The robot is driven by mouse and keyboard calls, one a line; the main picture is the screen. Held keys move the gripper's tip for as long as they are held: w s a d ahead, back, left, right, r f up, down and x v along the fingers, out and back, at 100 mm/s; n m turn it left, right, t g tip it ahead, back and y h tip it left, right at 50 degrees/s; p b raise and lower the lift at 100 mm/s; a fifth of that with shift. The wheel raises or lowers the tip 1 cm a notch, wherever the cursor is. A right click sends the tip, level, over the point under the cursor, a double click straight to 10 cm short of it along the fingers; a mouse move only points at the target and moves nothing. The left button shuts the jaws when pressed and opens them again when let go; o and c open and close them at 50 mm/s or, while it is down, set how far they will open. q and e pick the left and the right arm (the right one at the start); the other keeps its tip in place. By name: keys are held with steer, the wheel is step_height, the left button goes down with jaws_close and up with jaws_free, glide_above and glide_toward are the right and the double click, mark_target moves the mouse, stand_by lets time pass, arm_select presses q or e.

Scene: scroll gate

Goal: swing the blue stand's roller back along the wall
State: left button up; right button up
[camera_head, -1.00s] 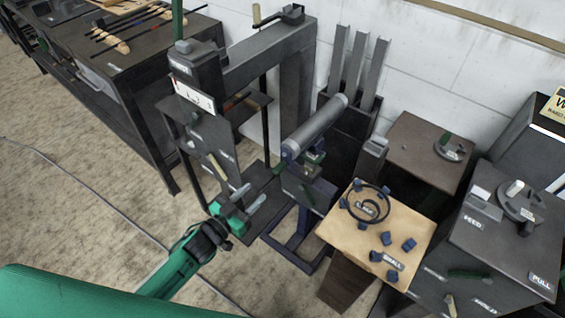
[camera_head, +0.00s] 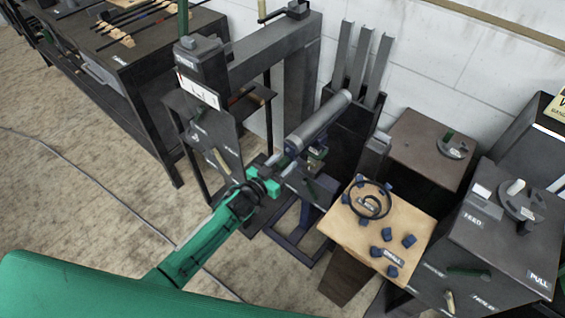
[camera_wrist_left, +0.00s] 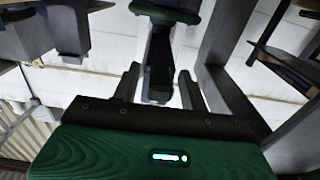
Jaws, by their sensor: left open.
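The grey roller (camera_head: 318,122) lies on top of the blue stand (camera_head: 287,243), its far end pointing up and right toward the wall and its near end close to my left gripper. My left gripper (camera_head: 279,161) is at the stand's near side, just below the roller's near end. In the left wrist view its two fingers (camera_wrist_left: 158,88) are apart, with a dark upright bar with a green part (camera_wrist_left: 165,14) above it between or beyond them. I cannot tell whether they touch it. My arm hides part of the stand. My right gripper is not in view.
A dark gate frame (camera_head: 262,62) with a crank stands behind. A dark panel (camera_head: 212,130) is close to the left of my gripper. A wooden-topped table (camera_head: 345,232) with blue pieces and a black ring is to the right. Bare floor (camera_head: 100,235) lies at left.

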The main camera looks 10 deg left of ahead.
arm_select(q)
steer(key=shift+c, duration=0.4)
jaws_close()
steer(key=shift+w+a+r+m+g+h, duration=0.15)
steer(key=shift+w+a+m+g+h, duration=0.15)
steer(key=shift+a+m+h, duration=0.1)
steer(key=shift+w+a+m+g+h, duration=0.55)
steer(key=shift+w+a+h, duration=0.1)
steer(key=shift+a+h, duration=0.15)
steer(key=shift+w+a+m+g+h, duration=0.55)
steer(key=shift+w+a+h, duration=0.15)
steer(key=shift+a, duration=0.15)
steer(key=shift+o, duration=0.4)
jaws_free()
